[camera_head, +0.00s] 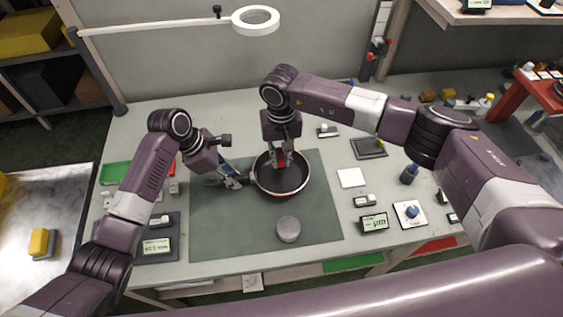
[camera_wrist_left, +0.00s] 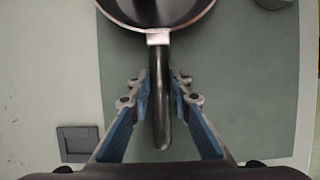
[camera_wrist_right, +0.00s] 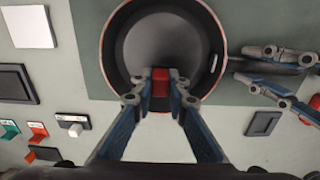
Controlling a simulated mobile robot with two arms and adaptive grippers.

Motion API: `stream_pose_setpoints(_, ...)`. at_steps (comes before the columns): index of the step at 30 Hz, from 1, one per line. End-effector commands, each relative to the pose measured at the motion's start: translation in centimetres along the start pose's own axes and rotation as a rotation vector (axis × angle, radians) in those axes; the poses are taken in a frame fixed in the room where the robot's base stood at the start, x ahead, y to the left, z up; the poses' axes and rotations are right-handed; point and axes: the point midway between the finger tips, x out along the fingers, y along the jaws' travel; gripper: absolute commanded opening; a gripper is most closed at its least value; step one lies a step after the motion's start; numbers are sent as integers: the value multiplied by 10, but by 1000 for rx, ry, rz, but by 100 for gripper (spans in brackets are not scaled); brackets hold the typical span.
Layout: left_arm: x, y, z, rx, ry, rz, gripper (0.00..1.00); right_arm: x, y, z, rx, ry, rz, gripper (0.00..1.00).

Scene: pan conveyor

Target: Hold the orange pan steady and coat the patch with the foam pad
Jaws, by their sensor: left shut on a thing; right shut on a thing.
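The pan (camera_head: 293,184) is dark inside with a thin reddish-orange rim and sits on the green-grey mat (camera_head: 218,225), its handle pointing left. My left gripper (camera_head: 236,182) is shut on the black handle (camera_wrist_left: 161,125), one finger on each side in the left wrist view. My right gripper (camera_head: 280,160) points down into the pan and is shut on a small red block (camera_wrist_right: 160,82), taken to be the foam pad. The block's underside is hidden, so I cannot tell whether it touches the pan floor (camera_wrist_right: 165,45). No distinct patch can be made out.
A round grey tin (camera_head: 288,229) stands on the mat in front of the pan. A white square (camera_head: 351,178), small displays (camera_head: 374,222) and a knob plate (camera_head: 410,213) lie to the right. A ring lamp (camera_head: 256,20) hangs above the back. The mat's front left is clear.

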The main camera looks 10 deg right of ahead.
Motion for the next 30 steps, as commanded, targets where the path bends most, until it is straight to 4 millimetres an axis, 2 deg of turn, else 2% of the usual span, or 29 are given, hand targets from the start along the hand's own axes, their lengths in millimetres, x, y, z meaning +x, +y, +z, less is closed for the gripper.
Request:
stream_pose_setpoints(16,-1,1,1,0,-2,2,0,-49,0,0,0,-1,0,0)
stream_pose_setpoints(30,-1,1,1,1,-2,2,0,-54,0,1,0,-1,0,0)
